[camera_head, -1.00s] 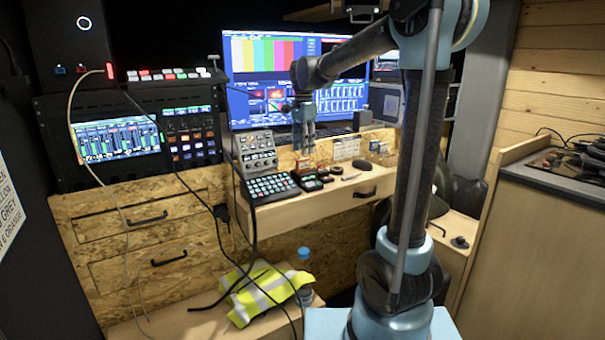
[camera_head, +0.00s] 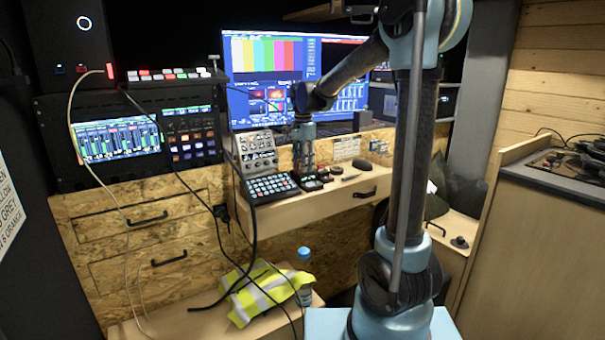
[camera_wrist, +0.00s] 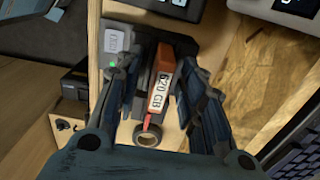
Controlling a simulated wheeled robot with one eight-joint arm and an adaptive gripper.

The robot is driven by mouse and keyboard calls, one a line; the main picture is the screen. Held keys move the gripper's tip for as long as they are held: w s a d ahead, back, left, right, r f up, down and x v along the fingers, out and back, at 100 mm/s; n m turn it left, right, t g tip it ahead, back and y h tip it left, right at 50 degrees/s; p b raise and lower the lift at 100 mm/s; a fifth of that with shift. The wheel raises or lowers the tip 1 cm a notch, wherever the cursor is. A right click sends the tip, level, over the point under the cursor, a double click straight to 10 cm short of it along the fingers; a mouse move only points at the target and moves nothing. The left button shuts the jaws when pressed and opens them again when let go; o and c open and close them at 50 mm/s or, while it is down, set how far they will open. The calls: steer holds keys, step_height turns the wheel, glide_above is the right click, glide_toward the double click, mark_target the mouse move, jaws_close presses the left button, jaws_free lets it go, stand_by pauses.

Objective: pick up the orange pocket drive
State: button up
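The orange pocket drive (camera_wrist: 160,85), with a white "620 GB" label, shows upright between my fingers in the wrist view. My gripper (camera_wrist: 158,75) is open, with one finger on each side of the drive.
A black roll (camera_wrist: 148,136) lies close to the drive. A grey box with a green light (camera_wrist: 117,42) stands by the left finger. In the head view, a keypad panel (camera_head: 272,188) is left of my gripper and a dark mouse (camera_head: 363,164) is to the right.

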jaws_close()
